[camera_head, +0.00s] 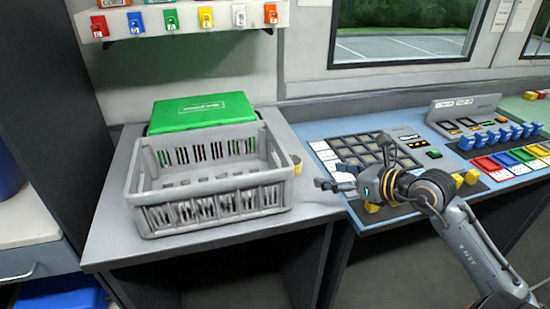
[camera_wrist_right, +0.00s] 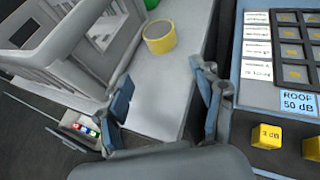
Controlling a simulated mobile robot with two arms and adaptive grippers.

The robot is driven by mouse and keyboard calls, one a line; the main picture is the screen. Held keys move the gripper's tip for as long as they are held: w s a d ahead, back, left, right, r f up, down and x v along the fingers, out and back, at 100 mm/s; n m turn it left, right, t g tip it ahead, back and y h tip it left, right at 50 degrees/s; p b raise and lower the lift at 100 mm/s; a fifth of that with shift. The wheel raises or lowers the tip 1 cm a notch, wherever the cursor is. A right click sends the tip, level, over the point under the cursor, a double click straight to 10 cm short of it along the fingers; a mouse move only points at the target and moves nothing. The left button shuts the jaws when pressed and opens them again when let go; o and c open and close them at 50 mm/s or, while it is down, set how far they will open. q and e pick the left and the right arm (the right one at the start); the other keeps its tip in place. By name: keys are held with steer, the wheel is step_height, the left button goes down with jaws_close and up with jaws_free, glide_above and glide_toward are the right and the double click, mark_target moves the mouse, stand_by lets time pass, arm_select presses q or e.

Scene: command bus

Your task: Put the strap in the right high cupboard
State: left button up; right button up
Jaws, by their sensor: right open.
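A yellow ring-shaped roll (camera_head: 296,165), which may be the strap, sits on the grey worktop right beside the crate. It shows more clearly in the right wrist view (camera_wrist_right: 159,36), beyond my fingertips. My right gripper (camera_head: 352,163) is open and empty, to the right of the roll and apart from it, near the edge of the blue console. Its two spread fingers also show in the wrist view (camera_wrist_right: 163,90). My left gripper is not in view. I cannot make out the right high cupboard in these views.
A grey slatted crate (camera_head: 215,200) stands on the grey worktop (camera_head: 110,230), with a green case (camera_head: 202,112) behind it. The blue console (camera_head: 385,205) with buttons and switches lies to the right. A shelf with coloured padlocks (camera_head: 170,20) hangs above. The worktop's front strip is clear.

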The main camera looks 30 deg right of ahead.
mark_target(298, 164)
steer(key=shift+w+a, duration=0.15)
steer(key=shift+w, duration=0.65)
steer(key=x, duration=0.3)
steer(key=shift+w+a+f+p, duration=0.1)
steer(key=shift+w+f+p, duration=0.05)
steer(key=shift+w+p, duration=0.25)
steer(key=x, duration=0.2)
steer(key=shift+w+f, duration=0.15)
steer(key=shift+w, duration=0.05)
steer(key=shift+w+a+f, duration=0.1)
steer(key=shift+w, duration=0.1)
steer(key=shift+w+a+p, duration=0.1)
steer(key=shift+w+p, duration=0.25)
steer(key=shift+w, duration=0.15)
steer(key=x, duration=0.3)
steer(key=shift+w+p, duration=0.35)
steer(key=shift+w, duration=0.35)
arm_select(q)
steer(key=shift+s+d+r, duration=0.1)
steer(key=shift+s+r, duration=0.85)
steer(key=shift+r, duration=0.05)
arm_select(e)
steer(key=c, duration=1.1)
